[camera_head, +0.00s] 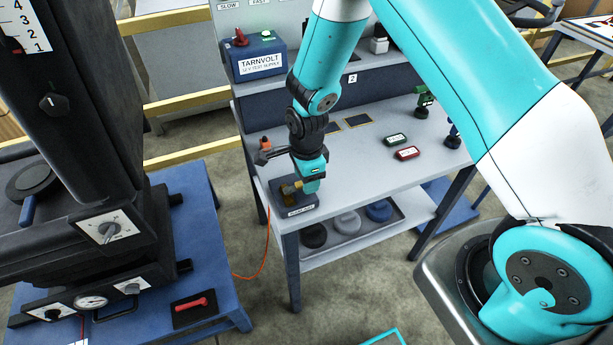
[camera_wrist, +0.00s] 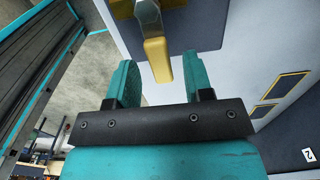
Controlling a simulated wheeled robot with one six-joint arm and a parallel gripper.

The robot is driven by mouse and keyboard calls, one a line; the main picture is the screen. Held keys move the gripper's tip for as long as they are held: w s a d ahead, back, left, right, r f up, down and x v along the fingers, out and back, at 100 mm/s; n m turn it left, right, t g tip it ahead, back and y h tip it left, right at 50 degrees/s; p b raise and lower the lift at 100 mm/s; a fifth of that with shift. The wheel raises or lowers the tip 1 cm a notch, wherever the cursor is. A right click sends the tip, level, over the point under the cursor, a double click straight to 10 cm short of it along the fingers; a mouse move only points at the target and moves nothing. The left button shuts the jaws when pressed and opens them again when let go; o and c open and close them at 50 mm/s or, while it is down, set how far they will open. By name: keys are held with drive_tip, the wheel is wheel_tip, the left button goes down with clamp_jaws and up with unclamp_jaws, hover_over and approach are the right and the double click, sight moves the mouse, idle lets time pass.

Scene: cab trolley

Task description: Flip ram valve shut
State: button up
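The ram valve is a brass valve (camera_head: 289,189) on a dark base plate (camera_head: 303,210) at the near left corner of the grey workbench. The plate has a small white label that I cannot read clearly. In the wrist view its yellow lever (camera_wrist: 157,58) points toward my gripper, with the dark plate (camera_wrist: 196,28) behind it. My gripper (camera_head: 312,183) is at the valve from above, with teal fingers spread apart. The lever's end lies between the fingers, with gaps visible on both sides. The gripper hides part of the valve in the head view.
An orange-topped fitting (camera_head: 265,145) stands just behind the valve. Red (camera_head: 407,153) and green (camera_head: 395,139) labelled blocks lie on the bench (camera_head: 350,190). A blue Tarnvolt supply box (camera_head: 256,60) is on the back shelf. A black machine on a blue trolley (camera_head: 215,300) stands left.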

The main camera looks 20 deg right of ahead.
drive_tip(key=shift+r, duration=0.1)
wheel_tip(320, 180, up, 17)
drive_tip(key=b, duration=0.2)
idle(0.4)
drive_tip(key=shift+r, duration=0.1)
drive_tip(key=s+a+r+n+y, duration=0.2)
drive_tip(key=s+r+n, duration=0.3)
drive_tip(key=s+n, duration=0.6)
drive_tip(key=s+a+r+n+y, duration=0.2)
drive_tip(key=s+r+n, duration=0.4)
drive_tip(key=s+n, duration=0.5)
drive_tip(key=n, duration=0.3)
drive_tip(key=shift+s+a, duration=0.35)
